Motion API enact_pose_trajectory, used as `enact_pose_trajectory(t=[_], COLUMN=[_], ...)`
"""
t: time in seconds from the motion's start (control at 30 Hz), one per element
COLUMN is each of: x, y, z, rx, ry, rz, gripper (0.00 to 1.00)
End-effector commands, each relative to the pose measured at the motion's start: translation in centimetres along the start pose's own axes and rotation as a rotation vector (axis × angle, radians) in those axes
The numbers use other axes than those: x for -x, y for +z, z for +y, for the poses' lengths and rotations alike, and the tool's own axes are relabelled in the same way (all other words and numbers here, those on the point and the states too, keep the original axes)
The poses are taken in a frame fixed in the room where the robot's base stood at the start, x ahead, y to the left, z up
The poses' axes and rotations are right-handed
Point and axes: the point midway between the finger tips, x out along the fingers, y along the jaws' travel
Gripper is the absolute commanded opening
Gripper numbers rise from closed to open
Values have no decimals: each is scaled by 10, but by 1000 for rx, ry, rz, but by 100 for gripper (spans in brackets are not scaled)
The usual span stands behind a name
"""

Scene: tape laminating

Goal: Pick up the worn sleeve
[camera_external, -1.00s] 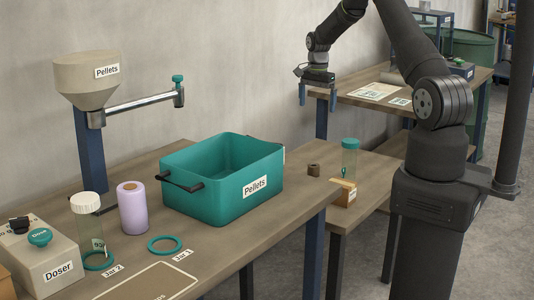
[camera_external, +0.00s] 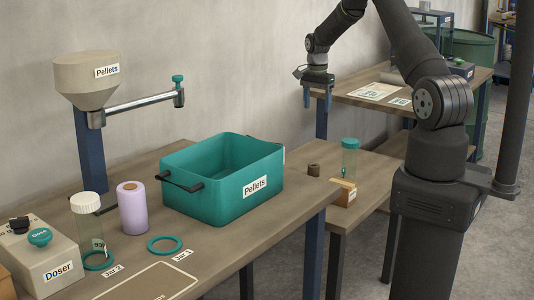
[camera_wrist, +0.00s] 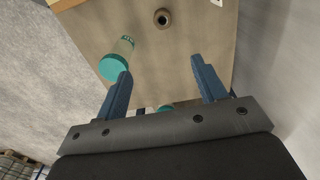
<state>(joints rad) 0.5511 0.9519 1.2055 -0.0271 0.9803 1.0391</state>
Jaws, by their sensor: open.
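My gripper (camera_external: 317,98) is open and empty, well above the bench. In the wrist view its two blue fingers (camera_wrist: 161,68) are spread wide, and the sleeve lies beyond their tips, apart from them.
A clear jar with a teal lid (camera_external: 350,158) stands right of the sleeve, near a small wooden block with a label (camera_external: 343,193). The jar (camera_wrist: 116,60) shows near the left finger in the wrist view. The teal Pellets bin (camera_external: 255,190) stands on the nearer bench.

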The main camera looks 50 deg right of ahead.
Motion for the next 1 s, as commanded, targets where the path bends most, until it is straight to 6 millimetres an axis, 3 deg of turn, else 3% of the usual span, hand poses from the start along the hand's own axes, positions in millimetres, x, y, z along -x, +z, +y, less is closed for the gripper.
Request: enact_pose_trajectory(t=[0.3, 0.5, 0.67, 1.0], x=[-56, -74, -87, -147], y=[42, 64, 63, 40], z=[9, 8, 8, 5], rx=[34, 76, 83, 81], ry=[30, -16, -24, -23], rz=[278, 362, 372, 370], gripper=[65, 65, 65, 65])
